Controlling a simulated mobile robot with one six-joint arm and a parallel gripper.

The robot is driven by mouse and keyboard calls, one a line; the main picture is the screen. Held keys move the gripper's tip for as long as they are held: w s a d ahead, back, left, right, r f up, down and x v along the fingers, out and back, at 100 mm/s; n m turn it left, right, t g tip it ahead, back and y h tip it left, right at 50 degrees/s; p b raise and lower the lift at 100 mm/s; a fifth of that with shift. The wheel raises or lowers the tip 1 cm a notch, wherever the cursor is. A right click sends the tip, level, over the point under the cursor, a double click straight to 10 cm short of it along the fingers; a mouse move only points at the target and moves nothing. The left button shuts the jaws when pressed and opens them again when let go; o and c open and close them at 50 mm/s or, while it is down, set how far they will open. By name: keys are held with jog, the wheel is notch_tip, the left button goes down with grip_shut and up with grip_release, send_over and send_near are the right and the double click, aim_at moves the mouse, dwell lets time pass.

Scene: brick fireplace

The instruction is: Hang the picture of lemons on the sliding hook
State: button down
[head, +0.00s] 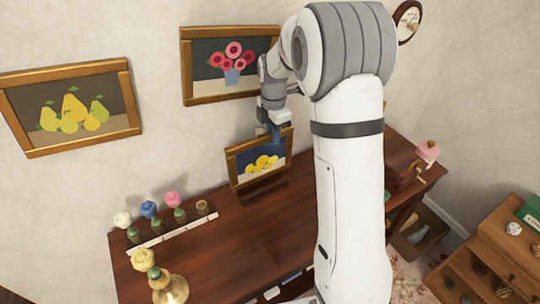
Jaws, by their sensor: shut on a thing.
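The picture of lemons (260,163) has a brown wooden frame and shows yellow lemons on a dark blue and pale ground. It is upright and slightly tilted, near the back of the dark wooden table by the wall. My gripper (275,133) is shut on the top edge of its frame. A dark flat strip or stand shows just below the picture; I cannot tell whether they touch. I cannot make out the sliding hook in this view; my arm covers part of the wall.
A picture of pears (72,106) and a picture of pink flowers (209,83) hang on the wall. A wooden shelf unit (490,250) stands at right.

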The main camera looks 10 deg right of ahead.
jog(key=shift+f+p, duration=0.5)
jog(key=shift+f, duration=2.15)
jog(key=shift+s, duration=0.1)
jog(key=shift+f, duration=0.25)
jog(key=c, duration=1.3)
grip_release()
jog(key=shift+r, duration=0.15)
notch_tip(320, 180, up, 8)
jog(key=shift+d+f+b, duration=0.1)
jog(key=shift+f+b, duration=0.1)
jog(key=shift+b, duration=0.8)
jog(key=s+r+m+t, duration=0.1)
jog(key=s+r+m, duration=0.1)
jog(key=s+m, duration=0.5)
jog(key=s+r+m+t, duration=0.1)
jog(key=s+r+m, duration=0.1)
jog(key=s+m, duration=0.5)
jog(key=s+r+m+t, duration=0.1)
jog(key=s+m, duration=0.6)
jog(key=s, duration=0.7)
jog(key=shift+s+d+r+m, duration=0.1)
jog(key=shift+s+r+m, duration=0.1)
jog(key=shift+r, duration=0.25)
jog(key=shift+s+r+m, duration=0.15)
jog(key=shift+r+m, duration=0.05)
jog(key=shift+r, duration=0.2)
